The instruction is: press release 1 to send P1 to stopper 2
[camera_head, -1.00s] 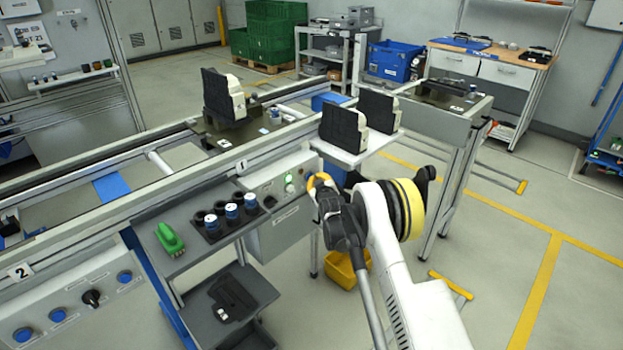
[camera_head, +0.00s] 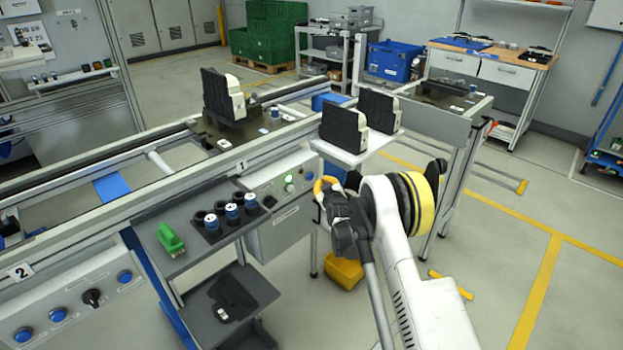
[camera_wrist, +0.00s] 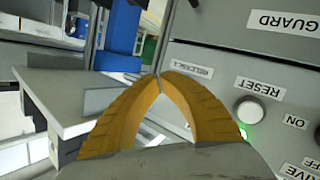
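A dark pallet (camera_head: 207,137) carrying a black and white part (camera_head: 223,95) sits on the conveyor near the plate marked 1 (camera_head: 241,165); I cannot read a P1 mark on it. The plate marked 2 (camera_head: 20,271) is farther left along the line. My gripper (camera_head: 319,184) is at the right end of station 1's control panel (camera_head: 275,201). In the wrist view my yellow fingers (camera_wrist: 160,76) are shut with tips together, nothing between them. The upside-down label by the tips (camera_wrist: 190,71) seems to read release. The release button is hidden behind the fingers.
The reset button (camera_wrist: 250,112) and a green light (camera_wrist: 243,133) are close beside the fingers. A small shelf with two black and white parts (camera_head: 344,127) stands just behind my gripper.

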